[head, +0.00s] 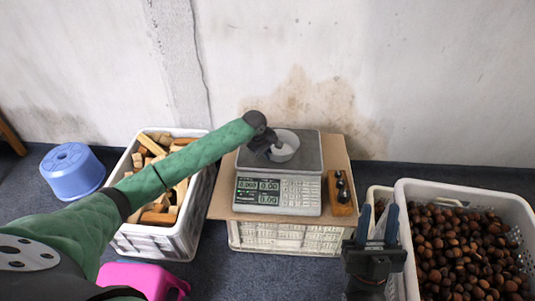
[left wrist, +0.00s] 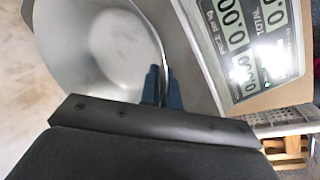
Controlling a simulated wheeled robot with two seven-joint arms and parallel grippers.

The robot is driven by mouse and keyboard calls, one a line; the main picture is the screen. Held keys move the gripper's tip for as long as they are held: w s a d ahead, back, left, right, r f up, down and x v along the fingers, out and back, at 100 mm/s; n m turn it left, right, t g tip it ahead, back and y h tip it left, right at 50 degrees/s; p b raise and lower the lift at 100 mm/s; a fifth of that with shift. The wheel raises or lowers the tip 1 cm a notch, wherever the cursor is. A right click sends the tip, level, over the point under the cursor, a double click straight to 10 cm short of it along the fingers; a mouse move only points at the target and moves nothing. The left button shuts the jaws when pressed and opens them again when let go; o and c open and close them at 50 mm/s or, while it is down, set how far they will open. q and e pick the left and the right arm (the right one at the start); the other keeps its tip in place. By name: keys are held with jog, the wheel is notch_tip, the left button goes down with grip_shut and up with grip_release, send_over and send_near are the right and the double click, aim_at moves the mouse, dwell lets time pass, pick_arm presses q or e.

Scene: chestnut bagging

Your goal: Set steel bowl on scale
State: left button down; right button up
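The steel bowl (head: 285,147) is over the pan of the scale (head: 308,152). Whether it rests on the pan or hangs slightly above it I cannot tell. My left gripper (head: 270,147) is at the bowl's left side. In the left wrist view its blue fingers (left wrist: 162,86) are close together with the rim of the bowl (left wrist: 95,50) between them. The bowl looks empty there. The scale's lit display (left wrist: 248,45) shows at the right of that view. My right gripper (head: 378,226) stands apart, low in front of the scale's right side, with its fingers spread.
The scale stands on cardboard (head: 222,197) over a white crate (head: 290,237). A wooden block with dark knobs (head: 341,192) is right of the scale. A crate of wood pieces (head: 182,240) is left, a chestnut crate (head: 407,237) right.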

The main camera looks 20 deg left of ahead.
pick_arm(q)
jog(key=c, duration=2)
grip_release()
jog(key=o, duration=0.4)
jog(key=shift+c, duration=0.2)
